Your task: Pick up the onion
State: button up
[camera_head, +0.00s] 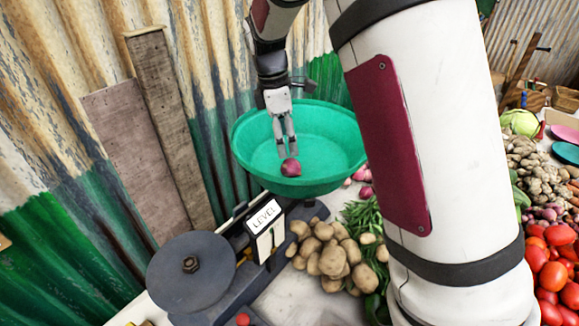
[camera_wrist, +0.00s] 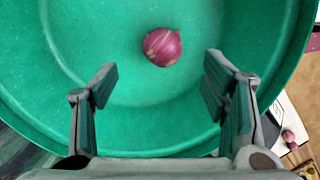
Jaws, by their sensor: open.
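A red-purple onion (camera_head: 291,167) lies in a green bowl (camera_head: 340,172) that sits on the far side of a balance scale. In the wrist view the onion (camera_wrist: 162,47) rests on the floor of the bowl (camera_wrist: 205,130), beyond the fingertips and roughly centred between them. My gripper (camera_head: 286,152) points down into the bowl just above the onion in the head view. In the wrist view my gripper (camera_wrist: 160,85) is open, with nothing between its fingers. I cannot tell from the head view whether a finger touches the onion.
The scale's dark plate (camera_head: 190,272) and its LEVEL sign (camera_head: 265,217) stand in front of the bowl. Potatoes (camera_head: 335,258) and green vegetables (camera_head: 365,222) lie to the right. Wooden boards (camera_head: 165,120) lean on the corrugated wall behind. Tomatoes (camera_head: 550,265) fill the right edge.

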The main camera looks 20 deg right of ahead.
aim_at(290, 159)
jog(key=shift+s+d+f+p, duration=0.1)
jog(key=shift+d+f+p, duration=0.15)
jog(key=shift+f, duration=1.15)
jog(key=shift+s+d+f+p, duration=0.1)
jog(key=shift+d+f+p, duration=0.15)
jog(key=shift+f, duration=1.2)
jog(key=shift+d+f+p, duration=0.2)
jog(key=shift+f+p, duration=0.1)
jog(key=shift+f, duration=1.1)
jog(key=c, duration=1.4)
